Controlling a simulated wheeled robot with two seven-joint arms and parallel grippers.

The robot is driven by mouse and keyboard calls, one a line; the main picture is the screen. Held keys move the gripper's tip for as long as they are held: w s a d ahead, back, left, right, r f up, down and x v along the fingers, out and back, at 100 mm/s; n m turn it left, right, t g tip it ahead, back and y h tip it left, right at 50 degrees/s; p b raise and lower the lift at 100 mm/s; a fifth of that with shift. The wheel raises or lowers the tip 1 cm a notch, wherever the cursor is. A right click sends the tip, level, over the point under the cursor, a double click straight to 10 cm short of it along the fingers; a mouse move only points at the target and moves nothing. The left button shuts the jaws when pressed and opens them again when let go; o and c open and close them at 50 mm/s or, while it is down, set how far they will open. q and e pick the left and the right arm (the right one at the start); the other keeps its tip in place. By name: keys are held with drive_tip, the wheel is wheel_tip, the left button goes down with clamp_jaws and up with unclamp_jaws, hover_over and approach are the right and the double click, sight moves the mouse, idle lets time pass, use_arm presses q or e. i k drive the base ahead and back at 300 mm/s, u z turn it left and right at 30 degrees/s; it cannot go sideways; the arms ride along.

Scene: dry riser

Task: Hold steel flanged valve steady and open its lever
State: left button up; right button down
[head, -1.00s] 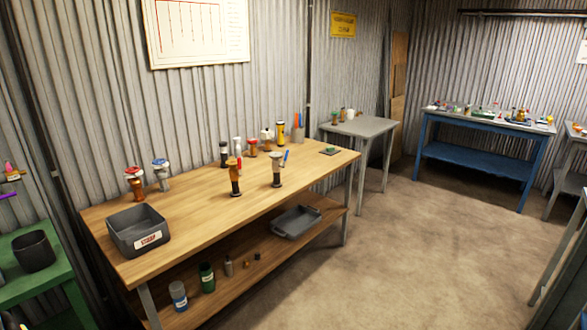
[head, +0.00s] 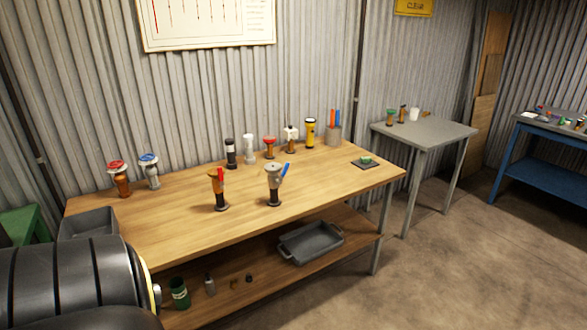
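A steel-grey flanged valve (head: 273,180) stands upright on a dark base on the wooden workbench (head: 325,178), near its middle front. A blue lever (head: 285,171) slants up from its right side. Beside it on the left stands a brass-coloured valve (head: 217,188) with a red lever. Neither of my grippers is in view. A black rounded part of my own body, probably an arm link, fills the lower left and hides part of the bench and the grey bin.
A grey bin (head: 88,222) sits at the bench's left end. A tray (head: 310,243) lies on the lower shelf. Floor at right is clear.

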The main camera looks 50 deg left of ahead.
sight(286, 166)
drive_tip(key=u, duration=0.7)
drive_tip(key=i, duration=1.35)
drive_tip(key=u, duration=1.8)
drive_tip(key=i, duration=0.4)
drive_tip(key=u, duration=0.25)
